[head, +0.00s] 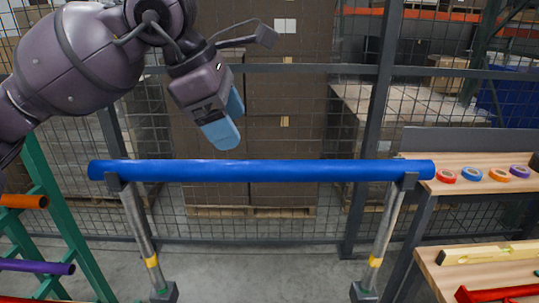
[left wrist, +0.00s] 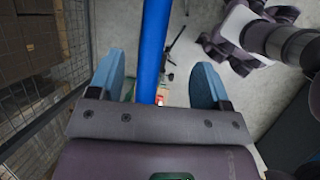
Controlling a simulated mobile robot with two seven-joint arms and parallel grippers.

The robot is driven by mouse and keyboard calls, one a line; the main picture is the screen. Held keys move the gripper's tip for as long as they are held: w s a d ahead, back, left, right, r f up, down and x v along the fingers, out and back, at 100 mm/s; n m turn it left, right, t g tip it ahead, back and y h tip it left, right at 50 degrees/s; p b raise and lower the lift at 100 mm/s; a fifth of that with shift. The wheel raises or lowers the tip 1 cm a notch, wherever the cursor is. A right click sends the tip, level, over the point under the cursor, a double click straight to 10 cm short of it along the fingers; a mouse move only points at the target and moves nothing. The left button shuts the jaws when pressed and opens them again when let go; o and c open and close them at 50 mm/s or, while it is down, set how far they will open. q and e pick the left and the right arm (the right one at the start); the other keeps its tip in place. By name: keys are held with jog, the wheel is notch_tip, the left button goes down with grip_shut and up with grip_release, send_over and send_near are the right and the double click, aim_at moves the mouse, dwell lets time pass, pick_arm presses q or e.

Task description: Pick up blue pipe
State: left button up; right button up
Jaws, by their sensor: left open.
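The blue pipe (head: 300,170) lies level across two upright grey stands in the head view, its ends reaching a little past them. My left gripper (head: 222,130) hangs just above the pipe, left of its middle, with its light-blue fingers pointing down. In the left wrist view my left gripper (left wrist: 158,66) is open and empty. There the blue pipe (left wrist: 153,45) runs lengthwise between the two spread fingers, with room on both sides. The pipe looks apart from the fingers. I do not see my right gripper.
A wooden bench (head: 465,184) with several tape rolls adjoins the pipe's right end. A lower shelf (head: 470,264) holds a yellow level (head: 485,254). A green rack (head: 62,215) with orange and purple pipes stands left. A mesh fence (head: 300,225) stands behind; the floor below is clear.

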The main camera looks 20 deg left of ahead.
aim_at(254, 163)
pick_arm(q)
jog(key=shift+w+d+f, duration=0.15)
jog(key=shift+w+f, duration=0.35)
jog(key=shift+w, duration=0.15)
jog(key=x, duration=0.4)
jog(key=shift+s, duration=0.3)
jog(key=shift+p+x, duration=0.55)
jog(key=shift+x, duration=2.2)
jog(key=shift+w, duration=0.1)
pick_arm(e)
jog(key=shift+w+d+r, duration=0.1)
jog(key=shift+r, duration=0.45)
